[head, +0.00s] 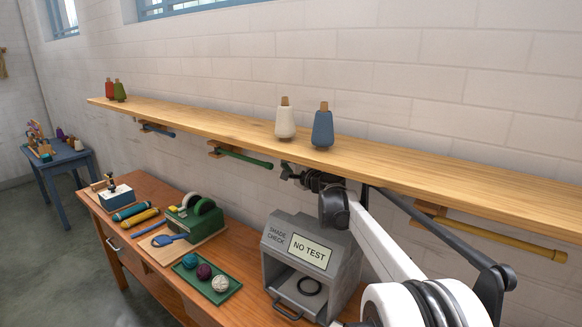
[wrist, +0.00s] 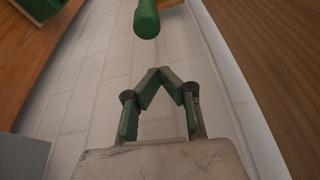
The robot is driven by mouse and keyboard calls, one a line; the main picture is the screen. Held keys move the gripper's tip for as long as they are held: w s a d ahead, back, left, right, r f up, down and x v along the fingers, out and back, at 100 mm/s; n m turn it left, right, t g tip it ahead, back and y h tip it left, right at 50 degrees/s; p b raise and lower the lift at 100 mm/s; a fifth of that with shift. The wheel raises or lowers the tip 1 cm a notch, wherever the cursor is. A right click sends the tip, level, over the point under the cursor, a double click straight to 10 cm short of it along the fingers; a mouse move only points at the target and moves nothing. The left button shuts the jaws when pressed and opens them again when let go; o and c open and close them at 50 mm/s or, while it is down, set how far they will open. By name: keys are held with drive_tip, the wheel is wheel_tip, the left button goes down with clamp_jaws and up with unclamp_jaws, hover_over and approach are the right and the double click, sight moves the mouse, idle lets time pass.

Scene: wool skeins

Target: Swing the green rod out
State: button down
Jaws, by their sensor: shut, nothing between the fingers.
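The green rod (head: 245,157) hangs under the long wooden shelf, its far end at a small wooden bracket (head: 215,149). It runs roughly along the shelf, with its rounded free end toward my gripper. In the wrist view the rod's green end (wrist: 147,20) shows at the top, beyond my fingertips. My gripper (wrist: 164,76) is shut and empty, its fingertips meeting, apart from the rod. In the head view my gripper (head: 287,172) is small and dark under the shelf, just right of the rod's end.
The shelf (head: 420,150) is close above my arm, with white and blue skeins on top. A blue rod (head: 160,131) and a yellow rod (head: 510,236) also hang under it. Below stand a grey shade-check box (head: 285,250) and a green tray (head: 232,287) of wool balls.

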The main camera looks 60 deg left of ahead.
drive_tip(key=s, duration=0.1)
drive_tip(key=s+d, duration=0.1)
drive_tip(key=s, duration=0.1)
drive_tip(key=shift+s+d+r+p, duration=0.2)
drive_tip(key=shift+s+r+p, duration=0.1)
drive_tip(key=shift+p, duration=0.1)
drive_tip(key=shift+d, duration=0.15)
